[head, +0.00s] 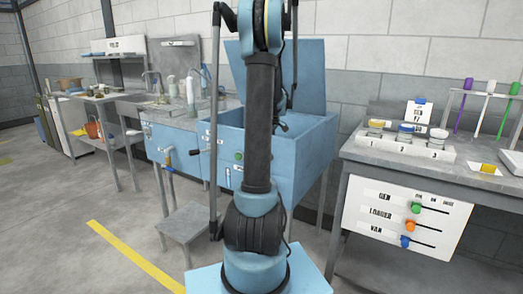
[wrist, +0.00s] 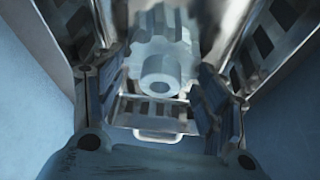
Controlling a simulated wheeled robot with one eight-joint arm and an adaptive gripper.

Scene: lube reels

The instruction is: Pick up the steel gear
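The steel gear (wrist: 160,52) is pale grey with blunt teeth and a round hub with a hole. It shows at the upper middle of the wrist view, and its upper part is blurred. My gripper (wrist: 160,84) has its two dark fingers apart, one on each side of the gear's lower part. I see a gap between them and cannot tell whether either finger touches the gear. In the head view my arm stands in front of the blue tank (head: 303,160), and neither my gripper nor the gear can be made out there.
Slotted metal walls (wrist: 262,48) rise close on both sides of my fingers. A metal grating with a small loop (wrist: 155,134) lies below the hub. In the head view, a grey bench (head: 468,172) with jars and tubes stands right, and a small step (head: 190,226) stands left of my arm.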

